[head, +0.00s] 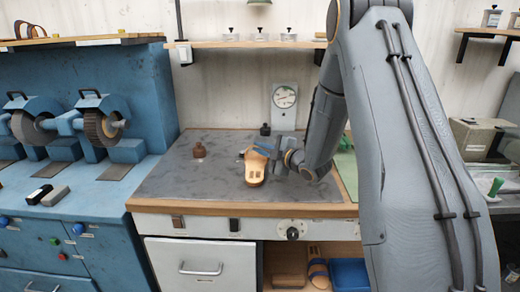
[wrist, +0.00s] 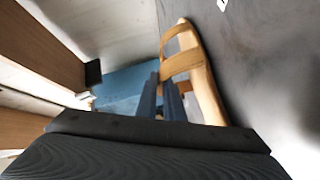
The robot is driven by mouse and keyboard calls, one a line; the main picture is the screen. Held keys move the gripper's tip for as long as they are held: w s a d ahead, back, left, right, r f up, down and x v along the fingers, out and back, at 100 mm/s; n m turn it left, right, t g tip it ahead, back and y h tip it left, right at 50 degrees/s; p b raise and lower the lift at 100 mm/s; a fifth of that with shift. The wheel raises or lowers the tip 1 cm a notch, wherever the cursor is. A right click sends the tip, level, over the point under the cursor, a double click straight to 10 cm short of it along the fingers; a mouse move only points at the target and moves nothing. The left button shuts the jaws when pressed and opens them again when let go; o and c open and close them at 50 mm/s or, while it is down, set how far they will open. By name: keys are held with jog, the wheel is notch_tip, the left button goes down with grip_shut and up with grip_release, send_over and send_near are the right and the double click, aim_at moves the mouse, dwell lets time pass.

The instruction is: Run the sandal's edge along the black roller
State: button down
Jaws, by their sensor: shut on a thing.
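In the wrist view the sandal (wrist: 205,88) stands on edge along the two dark fingers (wrist: 171,98); the exact grip contact is partly hidden. Whether the sandal touches the bench top cannot be told. The black roller (head: 103,124) is on the blue machine at the left, well apart from the sandal. A greyer wheel (head: 32,128) sits left of it.
Black and grey blocks lie on the blue machine's ledge (head: 85,195). Another sandal (head: 318,273) and a blue bin (head: 350,273) are on the shelf below.

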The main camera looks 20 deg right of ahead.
jog(key=shift+w+d, duration=0.2)
jog(key=shift+w, duration=0.35)
jog(key=shift+w+d+b, duration=0.1)
jog(key=shift+w+b, duration=0.2)
jog(key=shift+b, duration=0.05)
jog(key=shift+w+d, duration=0.25)
jog(key=shift+w, duration=0.15)
jog(key=shift+w+d+b, duration=0.15)
jog(key=shift+w+b, duration=0.15)
jog(key=shift+b, duration=0.05)
jog(key=shift+w, duration=0.25)
dwell(1.4)
jog(key=shift+w+d+b, duration=0.15)
jog(key=shift+w+b, duration=0.15)
jog(key=shift+w, duration=0.05)
jog(key=shift+w+r, duration=0.1)
jog(key=shift+w, duration=0.2)
jog(key=shift+s+d, duration=0.1)
jog(key=shift+d, duration=0.4)
dwell(0.5)
